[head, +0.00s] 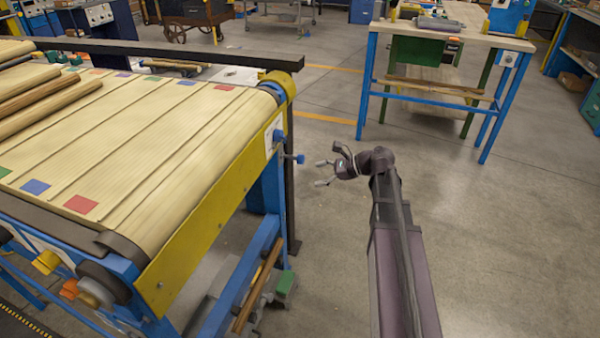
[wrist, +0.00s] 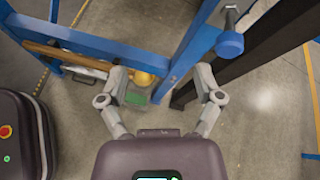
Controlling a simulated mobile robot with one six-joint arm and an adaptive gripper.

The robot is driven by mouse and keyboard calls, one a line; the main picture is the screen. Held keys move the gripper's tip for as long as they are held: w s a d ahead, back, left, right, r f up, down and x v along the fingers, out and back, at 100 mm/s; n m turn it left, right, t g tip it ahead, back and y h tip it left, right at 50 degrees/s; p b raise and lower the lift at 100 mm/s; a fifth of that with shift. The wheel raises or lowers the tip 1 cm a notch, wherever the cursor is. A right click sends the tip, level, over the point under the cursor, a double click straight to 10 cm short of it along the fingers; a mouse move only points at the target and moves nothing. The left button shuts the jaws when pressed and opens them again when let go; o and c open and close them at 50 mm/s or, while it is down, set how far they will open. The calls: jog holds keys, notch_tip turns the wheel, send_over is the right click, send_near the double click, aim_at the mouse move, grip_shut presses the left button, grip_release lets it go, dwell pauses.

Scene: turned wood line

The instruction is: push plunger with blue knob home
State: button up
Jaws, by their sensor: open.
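How far the rod sticks out is hard to tell.
The conveyor (head: 150,150) with wooden rods on its belt fills the left. A second blue knob (head: 278,136) sits on its white side plate. A dark post (wrist: 247,55) stands close to my gripper's right finger. A workbench (head: 455,38) stands behind.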

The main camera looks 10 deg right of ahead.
aim_at(304, 160)
jog(key=w+d+f+m+t+y+b, duration=0.2)
jog(key=w+d+m+t+y+b, duration=0.1)
jog(key=d+m+b, duration=0.4)
jog(key=shift+w+d+f+m+t+y+b, duration=0.35)
jog(key=shift+w+d+t+b, duration=0.35)
jog(key=shift+b, duration=0.35)
jog(key=shift+w+a, duration=0.1)
jog(key=shift+a, duration=0.1)
jog(key=shift+x, duration=6.75)
jog(key=shift+f, duration=0.1)
grip_shut()
